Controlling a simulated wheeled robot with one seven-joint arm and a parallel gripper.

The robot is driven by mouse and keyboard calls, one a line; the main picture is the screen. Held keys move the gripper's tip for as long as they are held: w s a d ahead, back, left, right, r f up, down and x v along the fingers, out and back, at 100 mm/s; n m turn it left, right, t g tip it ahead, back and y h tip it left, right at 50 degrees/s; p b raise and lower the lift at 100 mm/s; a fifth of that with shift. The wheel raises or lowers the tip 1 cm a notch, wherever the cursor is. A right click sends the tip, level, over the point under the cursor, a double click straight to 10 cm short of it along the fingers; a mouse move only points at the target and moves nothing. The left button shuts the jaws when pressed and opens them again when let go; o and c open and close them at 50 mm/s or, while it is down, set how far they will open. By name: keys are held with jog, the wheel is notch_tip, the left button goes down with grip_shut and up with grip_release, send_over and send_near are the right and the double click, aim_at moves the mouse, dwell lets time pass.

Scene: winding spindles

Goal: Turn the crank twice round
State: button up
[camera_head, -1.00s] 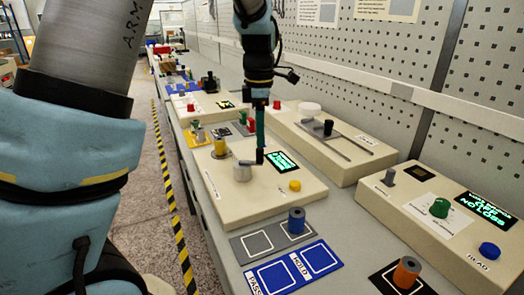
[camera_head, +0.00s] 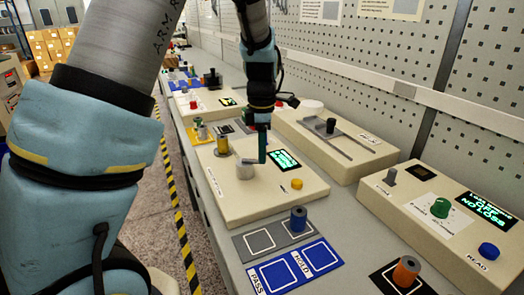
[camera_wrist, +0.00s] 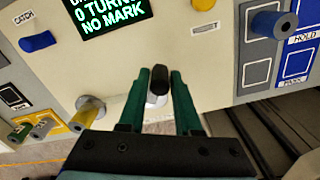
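The crank is on the beige winder box (camera_head: 250,203), with a pale round hub (camera_head: 245,168) and an upright black knob (camera_wrist: 160,78). My gripper (camera_head: 262,150) is down at the crank. In the wrist view its two green fingers (camera_wrist: 160,88) stand on either side of the knob, with a narrow gap showing on each side. The fingers look open around the knob. In the head view the fingers hide the knob. The box's display (camera_wrist: 108,16) reads 0 turns and no mark.
A blue spool (camera_head: 298,219) stands on the grey card beside a blue card (camera_head: 270,275) in front of the box. A yellow button (camera_head: 296,184) is on the box. A tester with a green dial (camera_head: 439,208) and an orange spool (camera_head: 406,270) are at right.

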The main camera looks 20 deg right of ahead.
grip_shut()
jog(key=shift+s, duration=0.1)
dwell(0.3)
